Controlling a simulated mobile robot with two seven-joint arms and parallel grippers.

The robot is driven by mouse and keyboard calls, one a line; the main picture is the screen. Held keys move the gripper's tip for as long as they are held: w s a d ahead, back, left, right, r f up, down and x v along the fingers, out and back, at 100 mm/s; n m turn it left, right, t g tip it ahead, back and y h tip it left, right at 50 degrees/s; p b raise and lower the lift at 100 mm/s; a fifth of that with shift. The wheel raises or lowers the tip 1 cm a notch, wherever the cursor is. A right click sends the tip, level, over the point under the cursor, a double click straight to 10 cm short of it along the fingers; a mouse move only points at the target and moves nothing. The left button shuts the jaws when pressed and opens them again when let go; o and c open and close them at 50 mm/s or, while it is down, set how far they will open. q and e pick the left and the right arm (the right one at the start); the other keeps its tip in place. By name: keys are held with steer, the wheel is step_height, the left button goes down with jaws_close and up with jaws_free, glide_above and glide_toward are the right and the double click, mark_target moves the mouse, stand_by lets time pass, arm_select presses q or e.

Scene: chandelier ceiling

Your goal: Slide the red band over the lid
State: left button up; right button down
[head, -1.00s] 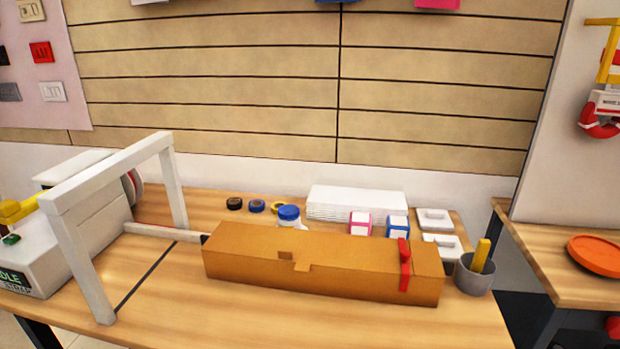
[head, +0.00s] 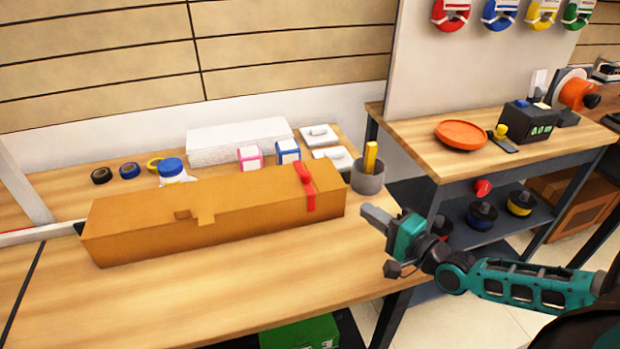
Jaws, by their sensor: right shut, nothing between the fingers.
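The long brown box (head: 150,228) lies on the wooden table with its lid shut and a small tab at the middle of its front edge. The red band (head: 306,186) lies over the box's top near its right end and hangs down the front face. My right gripper (head: 364,211) is shut and empty, just right of the box's right end and apart from the band. My left gripper is not in view.
A grey cup (head: 368,180) with a yellow item stands right of the box. The table front (head: 200,297) is clear. A second bench (head: 450,165) holds an orange dish (head: 461,134).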

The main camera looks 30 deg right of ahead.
mark_target(323, 190)
steer(key=shift+m, duration=0.4)
steer(key=w+a, duration=0.1)
steer(key=w, duration=0.7)
steer(key=w+a+r, duration=0.1)
steer(key=w, duration=0.3)
steer(key=shift+a+b, duration=0.3)
steer(key=shift+a, duration=0.05)
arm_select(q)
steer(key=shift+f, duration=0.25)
arm_select(e)
steer(key=shift+w+a+f, duration=0.1)
steer(key=shift+w+a, duration=0.3)
steer(key=shift+a, duration=0.1)
